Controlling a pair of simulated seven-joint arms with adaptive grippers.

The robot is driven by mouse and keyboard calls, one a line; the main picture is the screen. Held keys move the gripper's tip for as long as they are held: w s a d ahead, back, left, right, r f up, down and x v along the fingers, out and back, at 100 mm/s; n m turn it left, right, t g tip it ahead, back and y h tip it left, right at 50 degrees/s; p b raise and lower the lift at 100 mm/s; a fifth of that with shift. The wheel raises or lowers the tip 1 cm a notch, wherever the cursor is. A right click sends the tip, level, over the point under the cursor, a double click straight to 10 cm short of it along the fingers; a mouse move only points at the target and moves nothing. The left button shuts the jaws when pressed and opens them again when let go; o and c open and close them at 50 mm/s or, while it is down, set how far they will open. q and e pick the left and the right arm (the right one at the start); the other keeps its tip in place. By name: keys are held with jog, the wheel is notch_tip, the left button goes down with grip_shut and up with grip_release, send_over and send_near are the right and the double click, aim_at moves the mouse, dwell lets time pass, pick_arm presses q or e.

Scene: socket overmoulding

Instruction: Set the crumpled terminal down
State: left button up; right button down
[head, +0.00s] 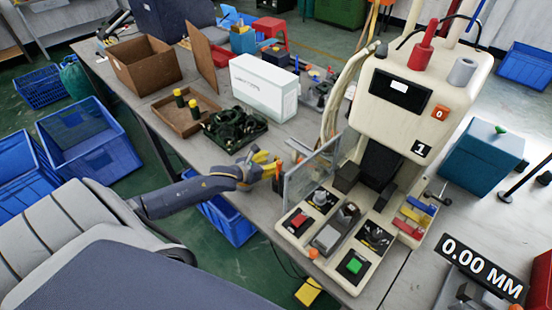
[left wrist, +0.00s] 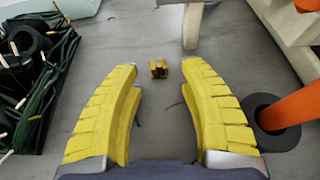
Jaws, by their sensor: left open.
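A small brass-coloured terminal (left wrist: 158,68) with a bent, folded shape shows on the grey bench in the left wrist view. My left gripper (left wrist: 159,80) has its two yellow fingers spread wide, with clear gaps between them and the terminal. The terminal appears between and slightly beyond the fingertips. In the head view my left gripper (head: 268,165) is low at the bench's front edge, left of the machine; the terminal cannot be made out there. My right gripper is not in view.
A black tray (head: 262,130) of dark green coiled cables lies left of the gripper. An orange post (left wrist: 285,112) on a dark round base stands close to the right finger. The cream press machine (head: 405,100) stands to the right. A white box (head: 262,88) is behind.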

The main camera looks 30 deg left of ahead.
pick_arm(q)
jog(key=v, duration=0.8)
jog(key=shift+r, duration=0.35)
jog(key=shift+o, duration=0.6)
jog(key=shift+s+a+r, duration=0.1)
jog(key=shift+s+r, duration=0.05)
jog(key=shift+s, duration=0.15)
